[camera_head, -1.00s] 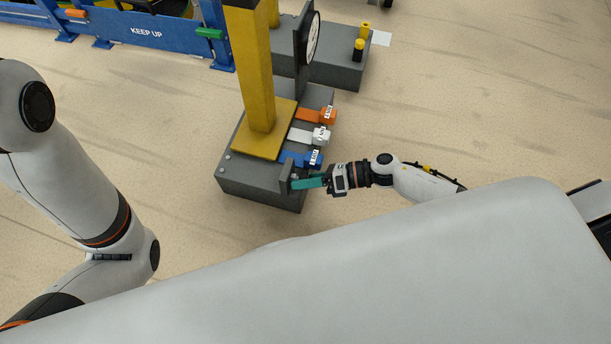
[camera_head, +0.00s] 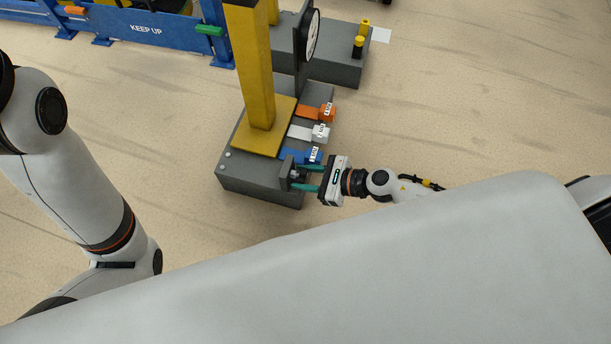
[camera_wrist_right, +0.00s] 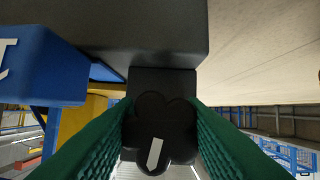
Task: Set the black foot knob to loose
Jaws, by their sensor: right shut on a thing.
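The black foot knob (camera_wrist_right: 160,125) is a lobed knob with a white pointer mark, slightly tilted, on its face. In the head view the knob (camera_head: 296,175) is small, at the near right corner of the grey base (camera_head: 255,181), beside a dark upright plate. My right gripper (camera_head: 305,178) reaches it from the right. Its two green fingers are on opposite sides of the knob, shut on it, and the wrist view shows them against its lobes. Any label for the loose setting cannot be read. My left gripper is out of view.
Blue (camera_head: 300,155), white (camera_head: 308,132) and orange (camera_head: 316,113) tagged blocks line the base's right side. A yellow post (camera_head: 252,70) rises from the base. A second grey base (camera_head: 335,68) with a dial stands behind. Floor to the right is clear.

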